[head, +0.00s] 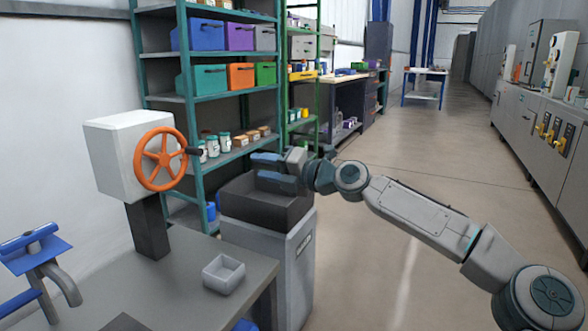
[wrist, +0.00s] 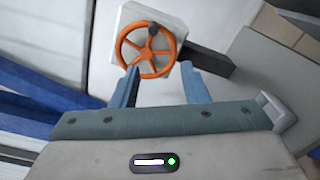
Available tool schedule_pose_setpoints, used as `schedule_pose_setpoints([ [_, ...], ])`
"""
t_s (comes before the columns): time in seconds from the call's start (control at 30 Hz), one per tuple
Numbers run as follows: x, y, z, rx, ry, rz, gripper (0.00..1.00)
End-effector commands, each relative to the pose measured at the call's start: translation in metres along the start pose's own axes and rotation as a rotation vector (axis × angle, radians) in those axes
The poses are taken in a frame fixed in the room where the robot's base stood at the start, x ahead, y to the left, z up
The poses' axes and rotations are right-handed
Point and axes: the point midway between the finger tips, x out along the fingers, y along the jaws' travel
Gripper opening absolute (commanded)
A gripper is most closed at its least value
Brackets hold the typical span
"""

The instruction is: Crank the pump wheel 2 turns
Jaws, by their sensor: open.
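The pump wheel (head: 160,159) is orange with several spokes and stands on the front of a white box (head: 113,155) on a dark post. Its dark crank knob (head: 194,151) sticks out from the rim at the right. In the wrist view the wheel (wrist: 133,60) lies ahead, with the knob (wrist: 154,29) at the top of the rim. My gripper (head: 258,167) is open and empty, to the right of the wheel and apart from it. In the wrist view its two blue fingers (wrist: 160,84) are spread below the wheel, with nothing between them.
The post stands on a grey workbench (head: 180,275) with a small grey tray (head: 223,273). A blue vise-like tool (head: 35,250) is at the left. A dark open bin (head: 265,203) on a grey cabinet is below my gripper. Shelves (head: 190,100) with coloured boxes stand behind. The floor at right is clear.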

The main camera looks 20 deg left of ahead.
Motion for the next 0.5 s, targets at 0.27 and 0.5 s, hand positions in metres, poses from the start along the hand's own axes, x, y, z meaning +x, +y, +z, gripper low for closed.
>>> schedule_pose_setpoints([
  [0.27, -0.051, 0.002, 0.001, 0.001, -0.001, 0.000, 0.41],
  [0.5, -0.077, 0.001, 0.000, 0.001, 0.001, 0.000, 0.41],
])
